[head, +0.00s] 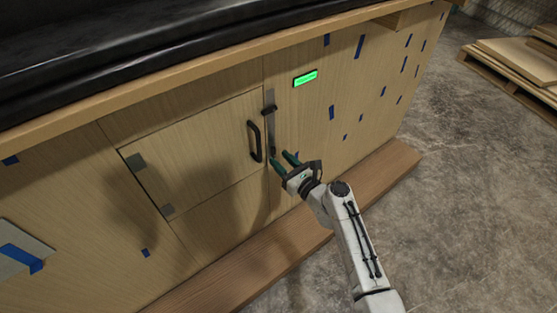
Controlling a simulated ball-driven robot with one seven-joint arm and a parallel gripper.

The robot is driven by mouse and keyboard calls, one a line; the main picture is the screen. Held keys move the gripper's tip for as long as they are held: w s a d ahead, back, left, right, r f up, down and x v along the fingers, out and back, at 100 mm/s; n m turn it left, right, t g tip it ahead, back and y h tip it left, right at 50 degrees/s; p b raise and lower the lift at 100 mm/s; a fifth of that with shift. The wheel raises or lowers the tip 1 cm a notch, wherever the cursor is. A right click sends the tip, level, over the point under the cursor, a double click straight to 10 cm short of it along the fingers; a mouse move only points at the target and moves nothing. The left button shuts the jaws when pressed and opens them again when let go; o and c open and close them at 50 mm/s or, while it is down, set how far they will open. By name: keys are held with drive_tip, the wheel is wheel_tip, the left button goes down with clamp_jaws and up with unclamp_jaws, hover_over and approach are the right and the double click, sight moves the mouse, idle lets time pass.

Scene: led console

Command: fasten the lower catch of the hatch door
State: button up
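The wooden hatch door (195,140) sits in the console's front panel and looks closed, with a black bar handle (254,141) near its right edge. Just right of the handle, a black upper catch (268,110) lies crosswise over the door's edge, on a grey metal strip. The lower catch (273,151) shows as a small dark piece near the strip's lower end. It looks upright, but it is too small to be sure. My gripper (278,157) has its two green fingers apart, with nothing seen between them. The fingertips are just below the lower catch; contact cannot be told.
A green lit display (305,78) is on the panel above right of the door. A wooden plinth (350,190) runs along the console's foot. Concrete floor (460,190) is clear at right; a pallet (505,75) stands farther back.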

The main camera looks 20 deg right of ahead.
drive_tip(key=shift+x, duration=1.05)
clamp_jaws()
